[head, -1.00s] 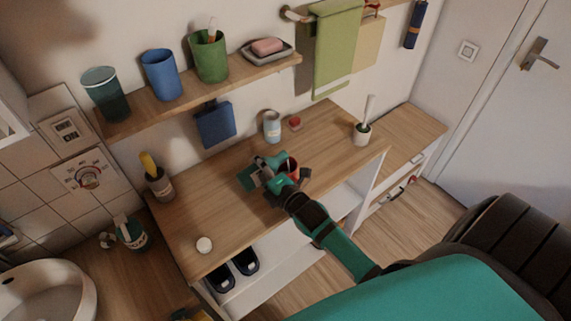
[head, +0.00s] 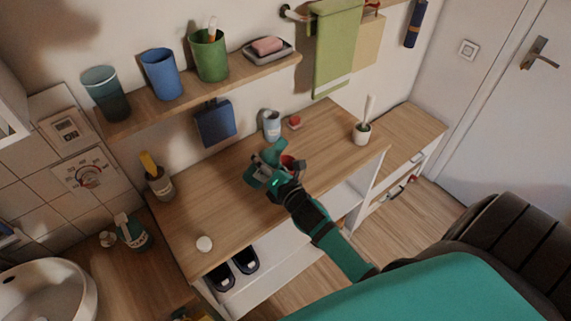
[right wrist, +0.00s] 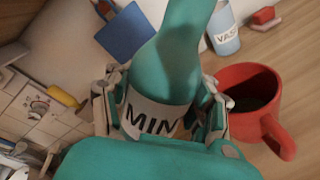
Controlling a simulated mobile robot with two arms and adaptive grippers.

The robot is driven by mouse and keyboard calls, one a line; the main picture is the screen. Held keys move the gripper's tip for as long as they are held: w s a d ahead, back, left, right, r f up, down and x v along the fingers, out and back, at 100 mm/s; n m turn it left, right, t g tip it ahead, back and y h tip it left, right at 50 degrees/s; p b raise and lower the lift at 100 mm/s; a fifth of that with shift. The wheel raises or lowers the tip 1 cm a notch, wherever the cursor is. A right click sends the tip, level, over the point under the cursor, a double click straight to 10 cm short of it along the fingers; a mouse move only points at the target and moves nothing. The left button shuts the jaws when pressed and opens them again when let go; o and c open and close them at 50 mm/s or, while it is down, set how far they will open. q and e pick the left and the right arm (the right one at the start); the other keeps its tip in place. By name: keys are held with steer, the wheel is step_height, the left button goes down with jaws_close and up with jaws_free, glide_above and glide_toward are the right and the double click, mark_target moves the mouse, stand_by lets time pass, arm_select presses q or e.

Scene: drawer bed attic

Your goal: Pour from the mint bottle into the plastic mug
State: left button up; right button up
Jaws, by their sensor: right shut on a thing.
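The mint bottle (right wrist: 172,60) is teal with a white label reading "MIN", partly covered. My right gripper (right wrist: 160,105) is shut around its label, and the neck points up and away in the right wrist view. In the head view the bottle (head: 276,150) is above the counter, held by my right gripper (head: 262,172). The red plastic mug (right wrist: 252,92) stands upright on the counter, just right of the bottle; its inside is dark and I cannot tell its contents. In the head view the mug (head: 291,165) is partly hidden by my gripper. My left gripper is not in view.
Behind stand a light-blue vase (head: 272,125) and a small red block (head: 295,122). A shelf with cups (head: 190,95) overhangs the back. The counter's left middle is clear.

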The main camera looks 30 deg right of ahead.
steer(key=shift+d+r+n+p, duration=0.15)
steer(key=shift+r+n+p, duration=0.1)
steer(key=shift+r, duration=0.4)
steer(key=shift+d+r+n+p, duration=0.1)
steer(key=shift+r+n, duration=0.15)
steer(key=shift+r, duration=0.35)
step_height(320, 180, down, 2)
steer(key=n+b, duration=0.3)
steer(key=shift+a+f+t+h+b, duration=0.15)
steer(key=shift+t+h+b, duration=0.15)
steer(key=shift+a+r+n, duration=0.2)
steer(key=shift+r+n, duration=0.05)
steer(key=shift+n, duration=0.25)
steer(key=f+n+b, duration=0.2)
steer(key=b, duration=0.1)
steer(key=shift+a+n+t, duration=0.3)
step_height(320, 180, up, 2)
steer(key=shift+r+n+p, duration=0.15)
steer(key=shift+n+p, duration=0.25)
steer(key=shift+p, duration=0.35)
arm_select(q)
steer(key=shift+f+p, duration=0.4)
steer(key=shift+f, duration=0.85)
arm_select(e)
steer(key=shift+s+a+r+n+h, duration=0.15)
steer(key=shift+r+n+h, duration=0.25)
steer(key=shift+r+n, duration=0.2)
